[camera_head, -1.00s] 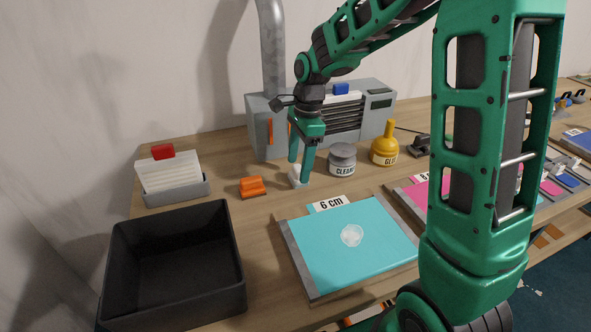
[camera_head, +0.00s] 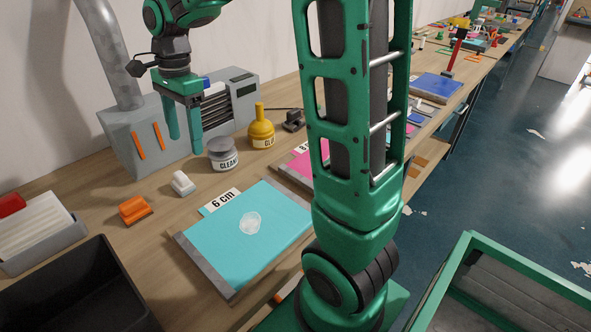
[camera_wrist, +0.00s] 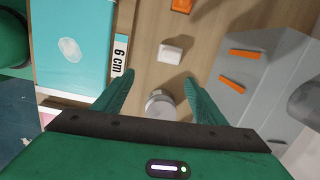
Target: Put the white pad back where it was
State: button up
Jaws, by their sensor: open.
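The white pad (camera_head: 182,183) rests on the wooden table between an orange block (camera_head: 135,209) and the grey CLEAN jar (camera_head: 223,154). It also shows in the wrist view (camera_wrist: 173,51), lying free and touched by nothing. My gripper (camera_head: 185,145) is open and empty, raised above the table in front of the grey machine. In the wrist view its two fingers (camera_wrist: 160,90) are spread wide, with the jar lid below and between them and the pad beyond the tips.
A turquoise sheet (camera_head: 245,240) with a clear round patch lies on a board labelled 6 cm. The grey machine (camera_head: 155,125) with a pipe stands at the back. A yellow GLUE bottle (camera_head: 262,130) is beside the jar. A black bin (camera_head: 75,300) is at the front left.

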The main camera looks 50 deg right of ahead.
jog(key=s+d+f+n, duration=0.1)
jog(key=s+d+n, duration=0.2)
jog(key=s, duration=0.6)
jog(key=s+d+f+n, duration=0.1)
jog(key=s+d+n, duration=0.3)
jog(key=s, duration=0.6)
jog(key=s+d+f+n+h, duration=0.1)
jog(key=s+d+f+n, duration=0.1)
jog(key=s+d, duration=0.4)
jog(key=shift+s+d+n, duration=0.15)
jog(key=shift+s+n, duration=0.2)
jog(key=shift+s, duration=0.6)
jog(key=shift+s+d+n, duration=0.1)
jog(key=shift+s+n, duration=0.25)
jog(key=shift+s, duration=0.6)
jog(key=shift+s+f, duration=0.15)
jog(key=shift+s, duration=0.1)
